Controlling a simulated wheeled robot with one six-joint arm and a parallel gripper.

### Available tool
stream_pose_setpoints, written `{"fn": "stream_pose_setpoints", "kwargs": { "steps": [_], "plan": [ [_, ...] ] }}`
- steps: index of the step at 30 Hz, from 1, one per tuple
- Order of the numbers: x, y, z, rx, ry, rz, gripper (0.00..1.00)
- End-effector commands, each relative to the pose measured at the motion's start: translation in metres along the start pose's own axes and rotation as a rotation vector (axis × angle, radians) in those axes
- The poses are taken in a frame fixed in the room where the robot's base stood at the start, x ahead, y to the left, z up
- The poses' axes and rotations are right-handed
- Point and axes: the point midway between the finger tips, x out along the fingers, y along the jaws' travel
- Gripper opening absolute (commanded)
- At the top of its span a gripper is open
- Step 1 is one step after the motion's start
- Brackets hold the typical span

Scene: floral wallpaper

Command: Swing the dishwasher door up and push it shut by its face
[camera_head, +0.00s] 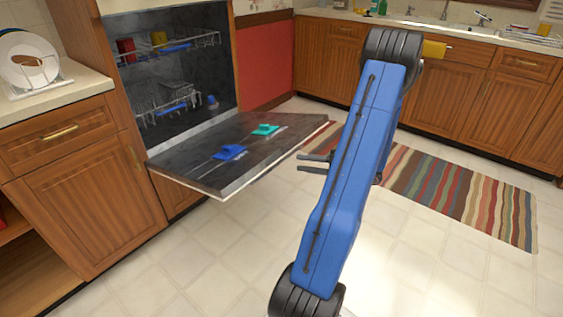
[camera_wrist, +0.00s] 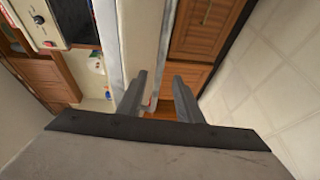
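The dishwasher door (camera_head: 225,178) hangs open in the head view, lowered to near horizontal, with its dark inner side up. A blue part (camera_head: 230,152) and a teal part (camera_head: 265,130) show on that inner side. The door's outer face is hidden from the head camera. My gripper (camera_head: 303,162) is to the right of the door's front edge, its two dark fingers apart and pointing left. It appears clear of the door. In the wrist view the fingers (camera_wrist: 160,100) are apart with nothing held. A pale panel (camera_wrist: 143,40), seemingly the door, lies beyond them.
The dishwasher cavity holds an upper rack (camera_head: 175,47) and a lower rack (camera_head: 165,105), both inside. Wooden cabinets (camera_head: 85,185) stand at left, with a plate rack (camera_head: 30,70) on the counter. A striped rug (camera_head: 460,190) lies at right. Tiled floor before the door is clear.

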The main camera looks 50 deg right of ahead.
Motion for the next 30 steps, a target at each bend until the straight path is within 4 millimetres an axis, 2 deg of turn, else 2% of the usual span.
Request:
{"fn": "stream_pose_setpoints", "kwargs": {
  "steps": [1, 9, 15, 21, 30],
  "plan": [
    [0.01, 0.0, -0.001, 0.0, 0.004, 0.0, 0.33],
    [0.056, 0.0, -0.001, 0.0, 0.004, 0.0, 0.33],
    [0.081, 0.0, -0.001, 0.0, 0.003, 0.0, 0.33],
    [0.093, 0.0, -0.001, 0.0, 0.002, 0.0, 0.33],
    [0.095, 0.0, -0.001, 0.0, 0.001, 0.0, 0.33]
  ]
}}
